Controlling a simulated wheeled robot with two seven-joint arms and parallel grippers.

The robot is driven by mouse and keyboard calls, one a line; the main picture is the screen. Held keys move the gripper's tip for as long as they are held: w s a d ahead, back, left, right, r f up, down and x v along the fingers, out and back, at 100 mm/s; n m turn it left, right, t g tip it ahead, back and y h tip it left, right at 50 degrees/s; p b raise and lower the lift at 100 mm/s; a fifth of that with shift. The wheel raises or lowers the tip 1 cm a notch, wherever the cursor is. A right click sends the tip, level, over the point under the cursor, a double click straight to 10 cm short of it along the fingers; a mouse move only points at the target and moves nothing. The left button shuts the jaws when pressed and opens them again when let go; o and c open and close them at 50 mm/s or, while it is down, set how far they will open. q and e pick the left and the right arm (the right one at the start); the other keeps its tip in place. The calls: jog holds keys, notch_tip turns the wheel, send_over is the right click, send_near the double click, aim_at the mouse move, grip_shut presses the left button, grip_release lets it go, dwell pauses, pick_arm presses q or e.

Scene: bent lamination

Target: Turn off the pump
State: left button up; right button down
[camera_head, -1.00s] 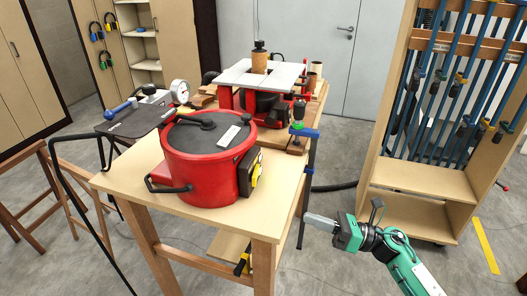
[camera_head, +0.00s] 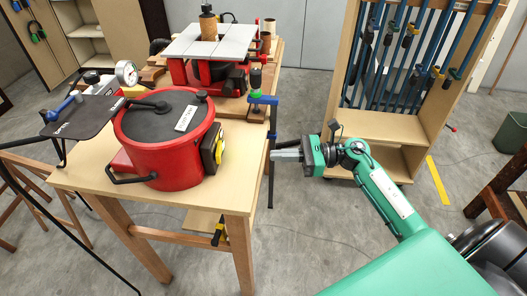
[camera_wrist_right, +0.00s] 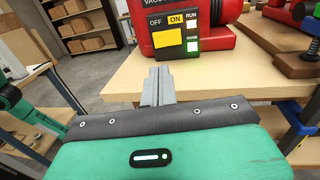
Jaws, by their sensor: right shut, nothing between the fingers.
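The pump is a red round pot (camera_head: 175,165) with a dark lid, standing on a wooden table. On its right side is a black control box (camera_head: 214,150) with a yellow part. In the right wrist view the box (camera_wrist_right: 203,30) shows OFF and ON labels, ON on yellow, with a yellow switch plate (camera_wrist_right: 170,39) below. A RUN label stands beside a pale panel, and a green lamp (camera_wrist_right: 193,46) glows. My right gripper (camera_head: 275,155) is shut and empty, right of the table edge, apart from the box. Its fingers (camera_wrist_right: 159,76) point towards the box. My left gripper is not seen.
The wooden table (camera_head: 225,190) has a bare strip at its front and right. A blue clamp (camera_head: 263,99) stands on its right edge, near my gripper. A red machine (camera_head: 215,73) stands behind. A clamp rack (camera_head: 385,125) stands at the right rear.

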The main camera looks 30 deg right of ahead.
aim_at(221, 156)
jog(key=p+x, duration=0.2)
jog(key=x, duration=0.3)
jog(key=p+x, duration=0.3)
jog(key=x, duration=0.3)
jog(key=shift+w+a+r, duration=0.1)
jog(key=shift+r, duration=0.1)
jog(key=shift+w+a+f+p, duration=0.15)
jog(key=shift+w+a+p, duration=0.05)
jog(key=shift+a+p, duration=0.3)
jog(key=shift+a, duration=0.1)
jog(key=shift+f, duration=0.1)
